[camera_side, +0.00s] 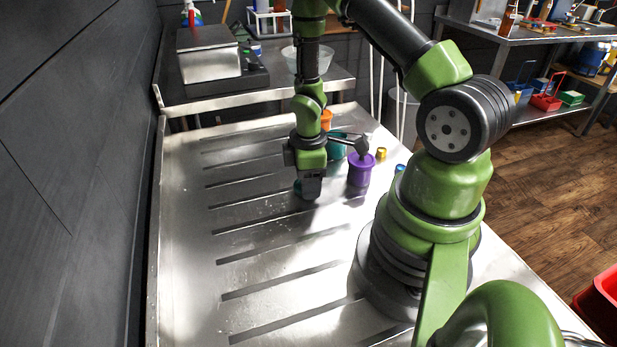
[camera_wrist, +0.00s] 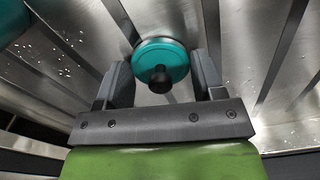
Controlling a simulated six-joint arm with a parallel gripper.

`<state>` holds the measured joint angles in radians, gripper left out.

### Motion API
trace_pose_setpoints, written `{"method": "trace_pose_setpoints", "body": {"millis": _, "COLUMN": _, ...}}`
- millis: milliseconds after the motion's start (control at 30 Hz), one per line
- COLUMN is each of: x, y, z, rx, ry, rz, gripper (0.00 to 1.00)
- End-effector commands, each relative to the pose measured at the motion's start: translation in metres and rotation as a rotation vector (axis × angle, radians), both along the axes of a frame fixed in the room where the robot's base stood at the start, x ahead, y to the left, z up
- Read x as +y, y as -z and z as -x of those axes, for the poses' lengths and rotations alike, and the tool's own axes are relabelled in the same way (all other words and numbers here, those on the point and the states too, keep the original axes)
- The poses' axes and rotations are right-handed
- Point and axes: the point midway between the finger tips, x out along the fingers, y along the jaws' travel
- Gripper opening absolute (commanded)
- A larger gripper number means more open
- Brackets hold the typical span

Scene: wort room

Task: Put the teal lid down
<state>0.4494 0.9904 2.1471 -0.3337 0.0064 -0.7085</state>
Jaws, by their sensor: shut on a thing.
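The teal lid (camera_wrist: 172,52) is round with a black knob (camera_wrist: 160,82). It lies between the two fingers of my gripper (camera_wrist: 162,70) in the wrist view. In the side view my gripper (camera_side: 309,192) points down, low over the metal table, and is shut on the lid. Only a small teal edge of the lid (camera_side: 298,187) shows there, left of the fingers. Whether the lid touches the table I cannot tell. A teal pot (camera_side: 336,150) stands behind and to the right of my gripper; a teal piece also shows in the wrist view's top left corner.
A purple pot (camera_side: 359,172) stands close to the right of my gripper. An orange pot (camera_side: 326,120), a small yellow piece (camera_side: 381,153) and a blue piece (camera_side: 399,168) are nearby. The slotted metal table (camera_side: 190,250) is bare to the left and front. A dark wall borders the left.

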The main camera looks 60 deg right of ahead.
Motion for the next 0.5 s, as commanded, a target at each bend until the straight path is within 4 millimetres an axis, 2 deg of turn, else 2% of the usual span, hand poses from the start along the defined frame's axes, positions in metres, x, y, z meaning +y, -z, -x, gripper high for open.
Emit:
{"method": "trace_pose_setpoints", "body": {"millis": 133, "x": 0.0004, "y": 0.0029, "z": 0.0000, "rx": 0.000, "ry": 0.001, "rz": -0.002, "gripper": 0.40}}
{"method": "trace_pose_setpoints", "body": {"millis": 167, "x": 0.0003, "y": 0.0029, "z": 0.0000, "rx": 0.000, "ry": 0.000, "rz": -0.002, "gripper": 0.67}}
{"method": "trace_pose_setpoints", "body": {"millis": 200, "x": 0.0003, "y": 0.0027, "z": -0.0001, "rx": -0.001, "ry": -0.001, "rz": -0.002, "gripper": 0.76}}
{"method": "trace_pose_setpoints", "body": {"millis": 267, "x": 0.0003, "y": 0.0026, "z": -0.0001, "rx": 0.000, "ry": -0.001, "rz": -0.001, "gripper": 0.88}}
{"method": "trace_pose_setpoints", "body": {"millis": 500, "x": 0.0003, "y": 0.0024, "z": -0.0001, "rx": 0.000, "ry": 0.000, "rz": -0.001, "gripper": 0.88}}
